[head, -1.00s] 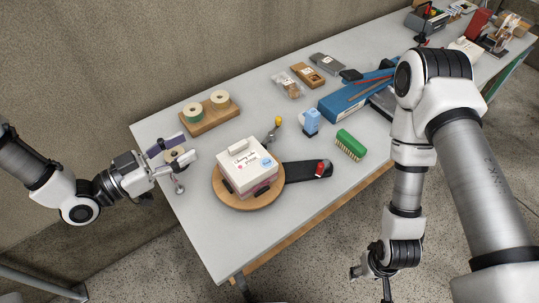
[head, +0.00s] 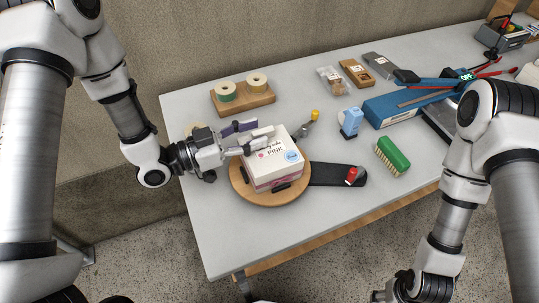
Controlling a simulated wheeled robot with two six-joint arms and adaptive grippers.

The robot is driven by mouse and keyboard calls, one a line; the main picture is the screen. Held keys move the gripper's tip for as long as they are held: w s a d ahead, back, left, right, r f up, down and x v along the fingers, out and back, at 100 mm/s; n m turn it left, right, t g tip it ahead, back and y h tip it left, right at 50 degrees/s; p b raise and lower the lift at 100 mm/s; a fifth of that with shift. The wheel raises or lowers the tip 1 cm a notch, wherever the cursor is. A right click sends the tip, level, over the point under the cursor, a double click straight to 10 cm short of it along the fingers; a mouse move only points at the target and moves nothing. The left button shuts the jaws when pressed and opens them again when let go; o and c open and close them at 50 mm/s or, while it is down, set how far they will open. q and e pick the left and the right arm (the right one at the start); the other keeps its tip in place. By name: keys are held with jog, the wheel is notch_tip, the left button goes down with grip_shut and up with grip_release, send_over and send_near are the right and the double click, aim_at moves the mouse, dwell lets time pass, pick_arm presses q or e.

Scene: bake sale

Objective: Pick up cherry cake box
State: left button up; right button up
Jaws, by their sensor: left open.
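The cherry cake box (head: 275,167) is white on top with pink lower sides and printed labels. It sits upright on a round wooden turntable (head: 240,188) near the left end of the table. My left gripper (head: 268,137) is open, with its fingers reaching over the back left part of the box top. The fingers partly hide the raised white handle there, and I cannot tell whether they touch it. My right gripper (head: 380,296) is low at the bottom edge, beside the table's front and away from the box. Its jaws are too small and cut off to read.
A black strap-like arm (head: 330,174) with a red knob extends right of the turntable. A green brush (head: 392,155), a blue-white bottle (head: 350,122) and a yellow-tipped tool (head: 311,120) lie nearby. Tape rolls on a wooden holder (head: 243,102) stand behind. The front left table corner is clear.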

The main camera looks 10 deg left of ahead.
pick_arm(q)
jog(key=x, duration=0.2)
jog(key=shift+w+d, duration=0.15)
jog(key=shift+d, duration=0.2)
jog(key=shift+a, duration=0.1)
jog(key=shift+c, duration=0.4)
grip_shut()
